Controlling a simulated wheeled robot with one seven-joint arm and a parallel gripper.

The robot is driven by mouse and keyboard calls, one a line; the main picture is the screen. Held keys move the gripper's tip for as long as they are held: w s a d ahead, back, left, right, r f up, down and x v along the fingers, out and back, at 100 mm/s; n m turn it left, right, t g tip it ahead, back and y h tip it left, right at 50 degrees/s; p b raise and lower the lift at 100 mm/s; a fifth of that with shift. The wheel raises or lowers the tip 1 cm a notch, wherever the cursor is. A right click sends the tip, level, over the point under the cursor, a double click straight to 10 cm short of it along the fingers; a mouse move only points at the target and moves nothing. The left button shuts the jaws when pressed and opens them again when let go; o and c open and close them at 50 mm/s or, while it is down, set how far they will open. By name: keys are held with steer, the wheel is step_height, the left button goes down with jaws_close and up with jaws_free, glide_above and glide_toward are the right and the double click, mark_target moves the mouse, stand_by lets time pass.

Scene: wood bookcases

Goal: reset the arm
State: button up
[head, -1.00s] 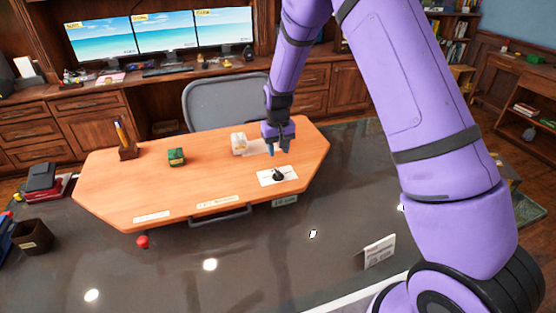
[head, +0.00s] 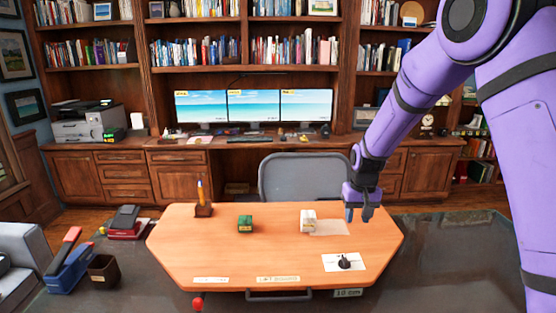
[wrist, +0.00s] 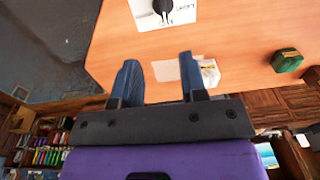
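My purple arm comes in from the upper right of the head view. My gripper (head: 358,214) hangs over the right part of the orange wooden board (head: 270,244). In the wrist view its two blue fingers (wrist: 157,80) stand apart with nothing between them. A white block (head: 308,220) stands just left of the gripper beside a pale patch. A black knob on a white card (head: 333,263) lies on the board's right front. A green block (head: 245,223) and a pen holder (head: 203,208) stand further left.
The board lies on a dark glossy table (head: 455,255). A grey chair (head: 305,178) stands behind it. A red ball (head: 197,304) is at the front edge. A brown cup (head: 103,268) and a blue-red tool (head: 69,262) are at left. Monitors and bookcases are at the back.

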steer(key=s+d+r+t, duration=0.1)
steer(key=s+d+r, duration=0.1)
steer(key=s+r, duration=0.6)
steer(key=s+d+r+t, duration=0.1)
steer(key=s+d+r, duration=0.1)
steer(key=s+r, duration=0.7)
steer(key=s+d+r+t, duration=0.1)
steer(key=s+r, duration=0.2)
steer(key=s, duration=0.6)
steer(key=s+d+r+t, duration=0.1)
steer(key=s+r, duration=0.2)
steer(key=s, duration=0.6)
steer(key=shift+s+r+t, duration=0.2)
steer(key=shift+r+t, duration=0.1)
steer(key=shift+r, duration=0.1)
